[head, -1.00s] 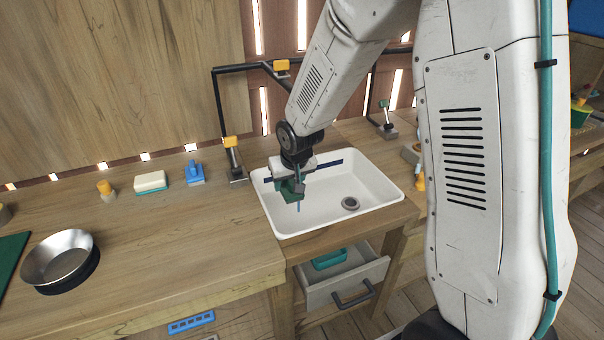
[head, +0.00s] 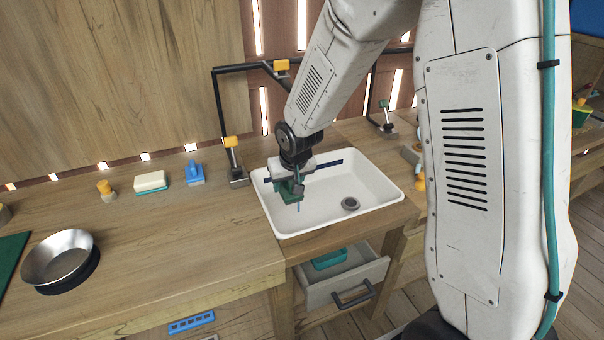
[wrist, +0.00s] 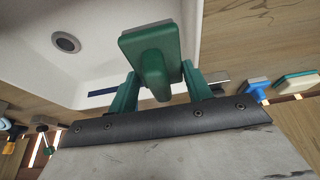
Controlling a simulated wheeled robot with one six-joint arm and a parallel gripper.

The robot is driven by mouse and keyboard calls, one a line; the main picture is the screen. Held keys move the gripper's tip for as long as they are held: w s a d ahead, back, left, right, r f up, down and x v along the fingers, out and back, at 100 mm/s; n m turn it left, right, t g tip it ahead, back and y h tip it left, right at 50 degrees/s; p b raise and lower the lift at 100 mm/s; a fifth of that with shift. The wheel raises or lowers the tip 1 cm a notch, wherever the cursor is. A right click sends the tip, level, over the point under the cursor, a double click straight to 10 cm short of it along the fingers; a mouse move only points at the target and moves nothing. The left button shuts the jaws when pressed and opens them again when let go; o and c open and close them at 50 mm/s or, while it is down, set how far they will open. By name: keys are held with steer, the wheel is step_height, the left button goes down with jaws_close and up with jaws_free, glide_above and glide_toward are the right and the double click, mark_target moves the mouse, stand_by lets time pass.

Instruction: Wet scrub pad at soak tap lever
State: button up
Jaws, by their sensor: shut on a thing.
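The scrub pad is a green block with a grey layer and a raised green grip (wrist: 152,50). My gripper (wrist: 162,92) is shut on that grip, one green finger on each side. In the head view, my gripper (head: 288,186) and the green pad (head: 290,194) are over the left part of the white sink (head: 345,195). A thin blue line shows just below the pad; I cannot tell what it is. A yellow-topped lever (head: 231,143) stands left of the sink and a green-topped lever (head: 384,106) behind it. I cannot tell which is the soak tap's.
A black pipe frame (head: 215,95) with a yellow block (head: 281,65) rises behind the sink. A cream-and-teal sponge (head: 150,182), a blue tool (head: 194,173) and a metal bowl (head: 60,258) are on the left counter. An open drawer (head: 345,280) juts out below the sink.

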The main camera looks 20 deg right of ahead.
steer(key=shift+a+r, duration=0.1)
stand_by(0.3)
steer(key=s+a+r, duration=0.3)
steer(key=shift+s+a+r, duration=0.2)
steer(key=shift+a+r, duration=0.1)
steer(key=shift+r, duration=0.1)
stand_by(0.7)
